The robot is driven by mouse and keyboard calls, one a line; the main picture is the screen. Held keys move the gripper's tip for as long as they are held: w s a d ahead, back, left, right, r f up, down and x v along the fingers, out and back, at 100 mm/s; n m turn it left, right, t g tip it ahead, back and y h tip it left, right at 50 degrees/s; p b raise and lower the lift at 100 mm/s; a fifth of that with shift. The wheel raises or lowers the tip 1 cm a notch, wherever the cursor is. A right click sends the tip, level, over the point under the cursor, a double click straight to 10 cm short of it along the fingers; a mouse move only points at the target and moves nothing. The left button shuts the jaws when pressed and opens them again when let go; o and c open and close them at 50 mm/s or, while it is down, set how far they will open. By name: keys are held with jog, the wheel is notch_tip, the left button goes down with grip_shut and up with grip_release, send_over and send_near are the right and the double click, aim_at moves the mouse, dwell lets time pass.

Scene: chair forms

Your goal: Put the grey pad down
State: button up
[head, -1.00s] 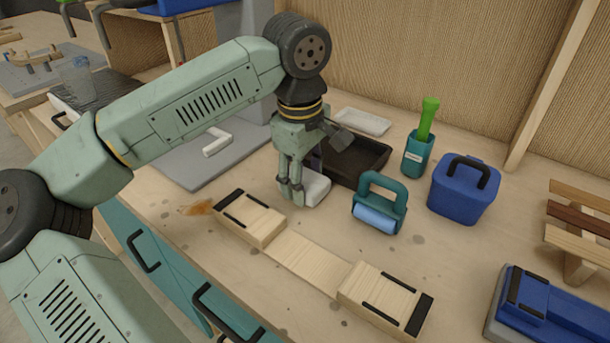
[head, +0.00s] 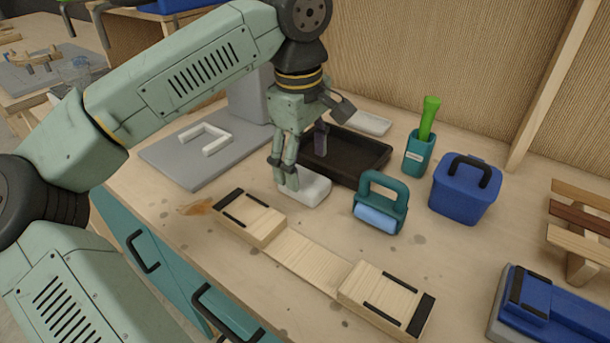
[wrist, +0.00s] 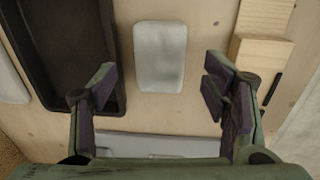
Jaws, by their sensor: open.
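The grey pad (head: 304,190), a pale rounded block, lies flat on the wooden bench between the black tray and the wooden form. It also shows in the wrist view (wrist: 160,56), centred beyond the fingertips. My gripper (head: 303,160) is open just above the pad, toward its back left in the head view. In the wrist view my gripper's fingers (wrist: 160,90) stand wide apart on either side, with nothing between them. One finger overlaps the pad's left end in the head view.
The black tray (head: 375,157) is close behind the pad. A wooden form (head: 310,258) lies in front. A teal-handled roller (head: 381,203) stands to the right, with a blue box (head: 466,188) beyond. A grey plate (head: 172,165) with a white bracket lies left.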

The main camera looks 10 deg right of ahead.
aim_at(303, 183)
notch_tip(303, 183, up, 8)
jog(key=shift+s+a, duration=0.2)
jog(key=shift+s, duration=0.1)
jog(key=shift+f, duration=0.1)
